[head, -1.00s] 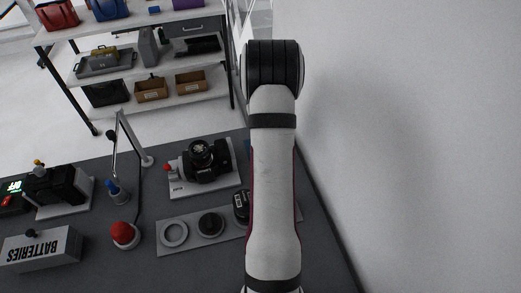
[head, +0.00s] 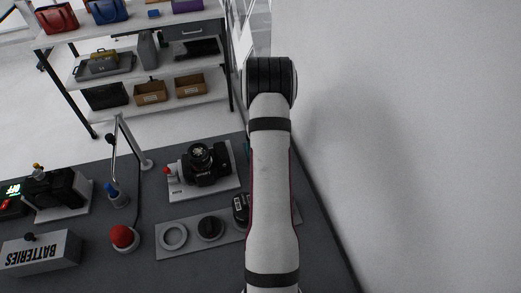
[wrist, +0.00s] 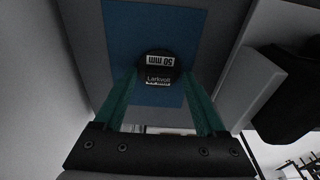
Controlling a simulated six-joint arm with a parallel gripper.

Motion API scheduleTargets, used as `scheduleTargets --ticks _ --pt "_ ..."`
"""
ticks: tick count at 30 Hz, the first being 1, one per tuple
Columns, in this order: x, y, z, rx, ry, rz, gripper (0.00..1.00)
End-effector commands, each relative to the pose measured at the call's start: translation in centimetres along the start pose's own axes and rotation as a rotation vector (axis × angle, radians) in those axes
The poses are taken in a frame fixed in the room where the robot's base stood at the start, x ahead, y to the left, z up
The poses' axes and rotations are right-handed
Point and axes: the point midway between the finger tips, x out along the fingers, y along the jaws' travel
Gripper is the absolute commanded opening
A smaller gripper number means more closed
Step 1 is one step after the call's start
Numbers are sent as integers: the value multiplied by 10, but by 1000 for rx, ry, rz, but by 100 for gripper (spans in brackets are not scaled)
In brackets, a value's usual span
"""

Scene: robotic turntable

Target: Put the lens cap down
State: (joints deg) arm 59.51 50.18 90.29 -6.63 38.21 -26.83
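The lens cap (wrist: 158,65) is a small dark disc with white "50 mm" and "Larkvolt" lettering, seen in the wrist view. My gripper (wrist: 160,75) has its two teal fingers on either side of it, and the tips appear to touch its edges. Behind the cap is a blue mat (wrist: 120,28); I cannot tell whether the cap touches it. In the head view my arm hides the cap and nearly all of my gripper.
A black camera (head: 205,165) stands on a light base left of my arm. In front of it is a grey tray (head: 190,238) with round parts. A red button (head: 123,236), a batteries box (head: 40,252) and a metal stand (head: 131,145) are further left. A white wall (head: 420,140) rises at right.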

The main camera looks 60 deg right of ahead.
Motion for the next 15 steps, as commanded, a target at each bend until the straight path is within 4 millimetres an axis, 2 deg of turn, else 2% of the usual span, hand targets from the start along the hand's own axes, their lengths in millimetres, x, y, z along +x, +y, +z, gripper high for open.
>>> scheduleTargets --ticks 5,15 --pt "-11 0 -1 -1 3 1 73" --pt "-101 0 -1 0 4 1 73"
